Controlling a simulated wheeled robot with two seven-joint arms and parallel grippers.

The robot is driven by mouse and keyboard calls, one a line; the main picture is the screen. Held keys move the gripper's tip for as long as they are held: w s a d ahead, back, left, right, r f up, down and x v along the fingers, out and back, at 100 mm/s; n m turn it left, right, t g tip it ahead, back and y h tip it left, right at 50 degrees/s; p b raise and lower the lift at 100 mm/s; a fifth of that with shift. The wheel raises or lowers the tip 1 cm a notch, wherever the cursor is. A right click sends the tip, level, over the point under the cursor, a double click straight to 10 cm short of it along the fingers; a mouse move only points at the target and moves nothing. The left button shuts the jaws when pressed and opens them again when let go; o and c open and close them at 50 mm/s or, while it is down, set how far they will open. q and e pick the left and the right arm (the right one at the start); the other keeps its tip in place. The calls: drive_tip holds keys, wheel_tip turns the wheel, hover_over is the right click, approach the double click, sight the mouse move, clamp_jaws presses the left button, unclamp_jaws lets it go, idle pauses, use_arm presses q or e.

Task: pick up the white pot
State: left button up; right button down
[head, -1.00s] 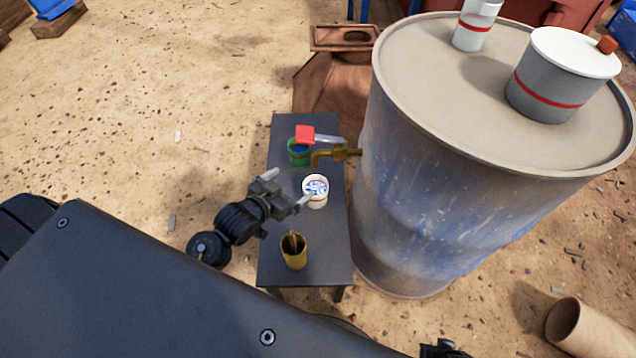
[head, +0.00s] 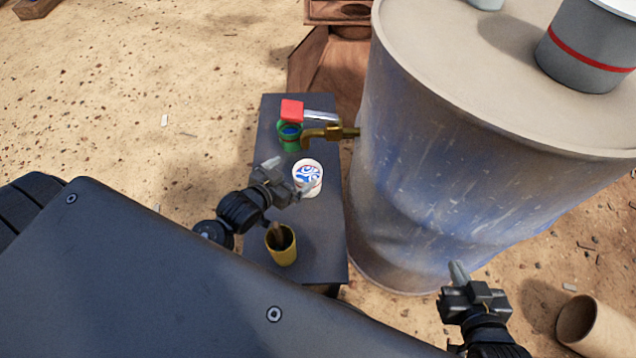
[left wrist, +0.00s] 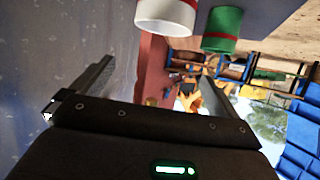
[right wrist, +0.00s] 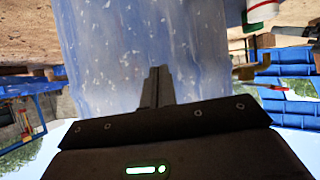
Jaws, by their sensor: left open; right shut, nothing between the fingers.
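The white pot (head: 308,187), with a blue pattern on top, stands upright on the narrow dark table. In the left wrist view its white side with a red stripe shows at the top edge (left wrist: 166,17). My left gripper (head: 290,177) is open and empty, beside the pot on its left and near side. In the head view one finger overlaps the pot's near edge; I cannot tell whether it touches. In the left wrist view the pot is beyond the open fingers (left wrist: 155,75). My right gripper (head: 459,272) is shut and empty, in front of the barrel.
A yellow cup (head: 282,250) stands nearer on the table (head: 315,255). A large barrel (head: 440,190) rises close on the right, bearing a grey pot (head: 585,55).

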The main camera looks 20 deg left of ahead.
sight(299, 185)
use_arm(q)
drive_tip(key=f+b, duration=0.1)
drive_tip(key=f, duration=0.1)
drive_tip(key=f+b, duration=0.1)
drive_tip(key=f, duration=0.2)
drive_tip(key=w+f+b, duration=0.1)
drive_tip(key=f, duration=0.2)
drive_tip(key=shift+d+f, duration=0.1)
drive_tip(key=shift+f, duration=0.1)
drive_tip(key=shift+w+d+f+b, duration=0.1)
drive_tip(key=shift+w+f+b, duration=0.1)
drive_tip(key=shift+w+b, duration=0.3)
drive_tip(key=b+x, duration=0.1)
drive_tip(key=x, duration=0.4)
drive_tip(key=shift+w, duration=0.2)
use_arm(e)
drive_tip(key=a+r+n+t+y, duration=0.1)
drive_tip(key=a+r+t+y, duration=0.1)
drive_tip(key=r+t, duration=0.3)
drive_tip(key=a+r+n+t+y, duration=0.1)
drive_tip(key=r+t+y, duration=0.4)
drive_tip(key=r, duration=0.5)
drive_tip(key=shift+s+a+y, duration=0.15)
drive_tip(key=shift+a+y, duration=0.15)
drive_tip(key=shift+a, duration=0.6)
use_arm(q)
drive_tip(key=shift+c, duration=0.2)
